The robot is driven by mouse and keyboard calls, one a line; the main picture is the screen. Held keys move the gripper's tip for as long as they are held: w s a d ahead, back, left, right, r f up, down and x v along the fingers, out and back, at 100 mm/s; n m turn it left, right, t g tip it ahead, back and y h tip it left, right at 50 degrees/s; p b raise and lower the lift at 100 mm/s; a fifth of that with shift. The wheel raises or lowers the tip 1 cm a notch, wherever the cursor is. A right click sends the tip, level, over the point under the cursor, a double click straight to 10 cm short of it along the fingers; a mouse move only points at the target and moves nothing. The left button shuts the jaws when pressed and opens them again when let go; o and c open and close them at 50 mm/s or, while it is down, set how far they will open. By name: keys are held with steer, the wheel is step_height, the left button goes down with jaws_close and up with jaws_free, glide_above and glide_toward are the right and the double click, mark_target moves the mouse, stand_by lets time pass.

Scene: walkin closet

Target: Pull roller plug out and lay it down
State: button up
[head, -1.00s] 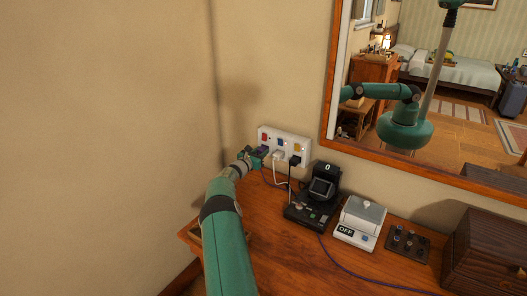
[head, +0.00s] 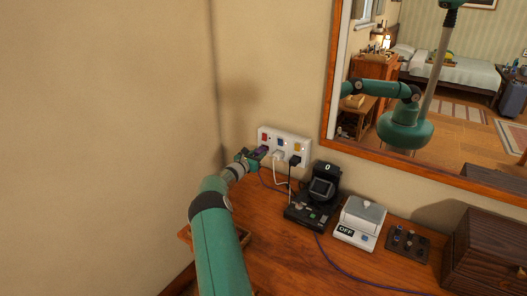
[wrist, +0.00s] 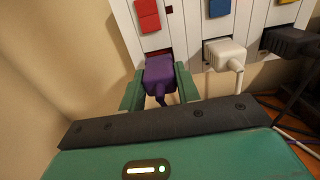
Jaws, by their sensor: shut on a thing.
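A purple plug (wrist: 160,75) sits between the green fingers of my gripper (wrist: 160,92), which is shut on it. In the head view my gripper (head: 252,156) is at the left end of the white power strip (head: 285,138). The plug's front end faces the left socket, below a red switch (wrist: 148,16). I cannot tell whether its pins are still in the socket. A purple cord (head: 345,268) runs across the table towards the right front.
A white plug (wrist: 224,52) and a black plug (wrist: 285,42) are close on the right. A black device showing 0 (head: 312,212), a white box marked OFF (head: 360,222) and a knobbed pad (head: 408,243) stand further right. The table front (head: 290,260) is mostly clear.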

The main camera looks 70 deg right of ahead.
steer(key=shift+w+a, duration=0.2)
steer(key=shift+a, duration=0.75)
steer(key=shift+w+a, duration=0.15)
steer(key=shift+a, duration=0.8)
steer(key=shift+s+a, duration=0.1)
